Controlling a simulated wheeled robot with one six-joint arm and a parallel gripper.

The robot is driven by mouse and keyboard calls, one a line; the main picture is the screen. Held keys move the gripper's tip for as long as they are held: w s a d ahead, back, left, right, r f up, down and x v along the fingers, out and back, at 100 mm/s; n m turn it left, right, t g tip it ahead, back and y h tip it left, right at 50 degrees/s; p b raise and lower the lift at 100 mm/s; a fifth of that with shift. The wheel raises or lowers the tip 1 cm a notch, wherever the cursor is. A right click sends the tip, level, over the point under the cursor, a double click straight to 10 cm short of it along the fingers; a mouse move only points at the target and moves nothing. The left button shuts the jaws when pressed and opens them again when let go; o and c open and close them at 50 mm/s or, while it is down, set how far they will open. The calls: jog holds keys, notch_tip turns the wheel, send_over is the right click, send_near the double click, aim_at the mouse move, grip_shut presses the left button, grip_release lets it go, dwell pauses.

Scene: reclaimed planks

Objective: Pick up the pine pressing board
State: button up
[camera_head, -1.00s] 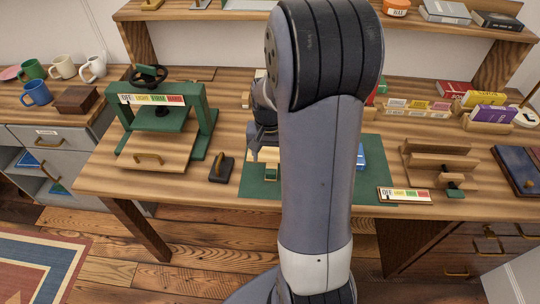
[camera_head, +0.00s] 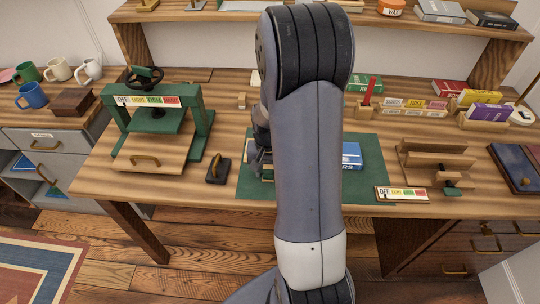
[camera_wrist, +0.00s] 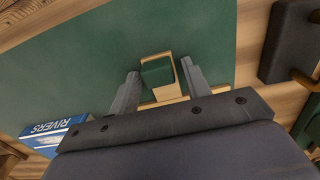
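A pale wooden piece with a green block on it, seemingly the pine pressing board (camera_wrist: 167,58), lies on the green mat (camera_wrist: 75,70). In the head view, only a sliver of the pale wood (camera_head: 267,174) shows; my arm and gripper hide the rest. My gripper (camera_wrist: 161,84) is open, with one finger on each side of the green block (camera_wrist: 157,72) and visible gaps between. In the head view, my gripper (camera_head: 259,166) is low over the mat's left part. I cannot tell whether the fingers touch the wood.
A blue book (camera_head: 351,155) lies on the mat, right of my arm. A dark block with a handle (camera_head: 218,171) sits just left of the mat. A green press (camera_head: 155,125) stands farther left. A wooden rack (camera_head: 436,163) and label strip (camera_head: 402,193) are at right.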

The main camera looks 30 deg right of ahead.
jog(key=c, duration=0.8)
jog(key=shift+o, duration=0.2)
jog(key=shift+r, duration=0.1)
